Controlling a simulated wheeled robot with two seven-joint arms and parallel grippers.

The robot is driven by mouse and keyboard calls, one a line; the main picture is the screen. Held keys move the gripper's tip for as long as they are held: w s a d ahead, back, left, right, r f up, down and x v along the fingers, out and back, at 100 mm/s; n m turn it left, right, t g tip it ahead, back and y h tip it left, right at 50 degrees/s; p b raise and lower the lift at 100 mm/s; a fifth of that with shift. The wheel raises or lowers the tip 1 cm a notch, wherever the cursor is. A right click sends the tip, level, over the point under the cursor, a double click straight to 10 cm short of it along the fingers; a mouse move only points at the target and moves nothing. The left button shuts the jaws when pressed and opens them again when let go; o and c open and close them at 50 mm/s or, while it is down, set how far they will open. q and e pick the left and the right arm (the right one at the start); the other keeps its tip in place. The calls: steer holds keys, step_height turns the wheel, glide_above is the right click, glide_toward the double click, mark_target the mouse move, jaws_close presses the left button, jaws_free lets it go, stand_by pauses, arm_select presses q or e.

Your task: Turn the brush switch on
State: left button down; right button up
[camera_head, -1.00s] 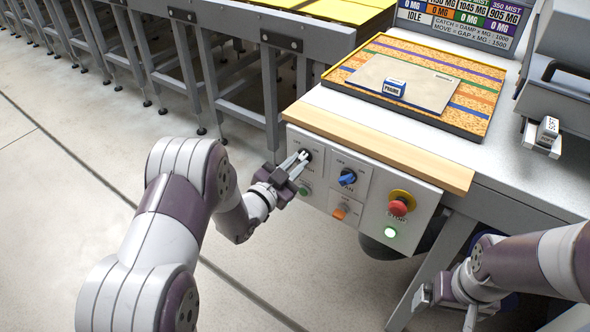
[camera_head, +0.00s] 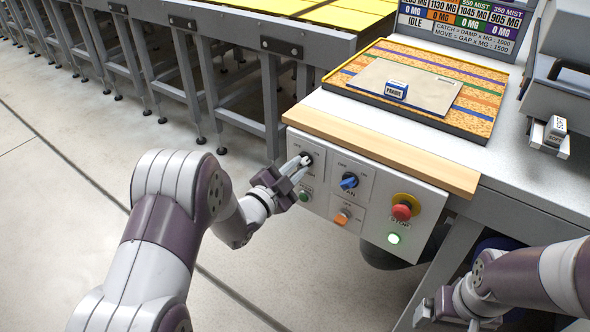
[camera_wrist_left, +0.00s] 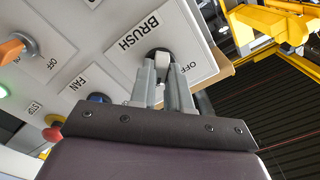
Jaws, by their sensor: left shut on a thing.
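The brush switch (camera_head: 307,158) is a dark round knob with a pale grip bar at the upper left of the grey control panel. In the left wrist view, the brush switch (camera_wrist_left: 161,56) sits beside the label BRUSH, with OFF on one side. My left gripper (camera_head: 298,168) has its fingers on either side of the grip bar. The wrist view shows my left gripper (camera_wrist_left: 163,66) shut on it, fingertips close to the panel. The fingers hide part of the knob and its markings. My right gripper (camera_head: 449,315) is low at the right, open and empty, away from the panel.
A wooden edge (camera_head: 380,152) juts above. Open floor lies left.

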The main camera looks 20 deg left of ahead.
arm_select(q)
steer(key=shift+f, duration=0.1)
steer(key=c, duration=1.1)
jaws_free()
steer(key=shift+s, duration=0.1)
steer(key=v, duration=1.2)
steer(key=shift+s+a+p, duration=0.1)
steer(key=shift+s+p, duration=0.15)
steer(key=shift+p, duration=0.1)
